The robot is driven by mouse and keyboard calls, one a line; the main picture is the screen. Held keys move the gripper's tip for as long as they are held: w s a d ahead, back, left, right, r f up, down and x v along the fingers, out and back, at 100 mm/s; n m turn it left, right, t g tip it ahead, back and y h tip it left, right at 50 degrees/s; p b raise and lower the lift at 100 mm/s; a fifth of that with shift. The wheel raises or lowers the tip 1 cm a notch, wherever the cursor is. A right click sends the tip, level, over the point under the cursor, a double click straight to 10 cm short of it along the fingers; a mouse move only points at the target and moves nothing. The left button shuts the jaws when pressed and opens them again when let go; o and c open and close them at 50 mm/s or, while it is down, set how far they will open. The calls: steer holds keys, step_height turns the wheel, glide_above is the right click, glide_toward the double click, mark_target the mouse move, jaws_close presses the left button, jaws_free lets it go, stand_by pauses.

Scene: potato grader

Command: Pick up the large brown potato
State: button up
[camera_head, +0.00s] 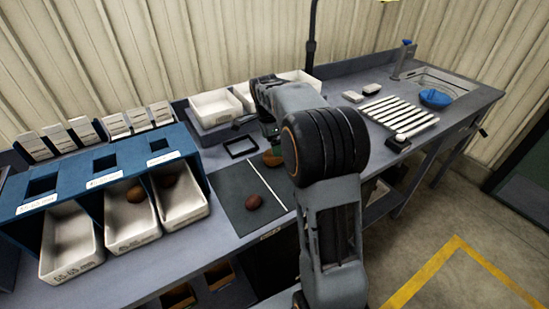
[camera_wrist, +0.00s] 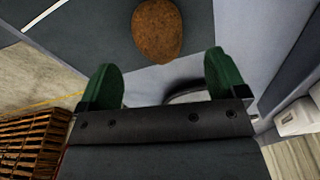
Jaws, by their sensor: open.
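A large brown potato (camera_wrist: 157,30) shows at the top of the wrist view, beyond my gripper (camera_wrist: 164,72). My gripper's two green fingers are wide apart, with nothing between them. In the head view this brown potato (camera_head: 273,158) lies at the right part of the dark mat (camera_head: 232,184), partly hidden behind my arm. My gripper (camera_head: 268,134) is close by it there, mostly hidden by the arm. A smaller reddish potato (camera_head: 253,202) lies nearer the mat's front, left of the white line.
A blue grading rack (camera_head: 85,190) with white bins (camera_head: 70,245) stands at the left; two bins hold potatoes (camera_head: 136,194). A black square frame (camera_head: 240,147) lies behind the mat. White trays (camera_head: 215,107) stand at the back. A slatted white rack (camera_head: 398,113) and blue item (camera_head: 435,97) are at right.

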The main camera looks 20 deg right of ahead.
steer(key=shift+d+f, duration=0.15)
steer(key=shift+f, duration=1.45)
steer(key=shift+d+f, duration=0.15)
steer(key=shift+f, duration=1.45)
steer(key=shift+c, duration=0.5)
steer(key=c, duration=0.9)
steer(key=shift+c, duration=0.3)
steer(key=shift+r, duration=0.15)
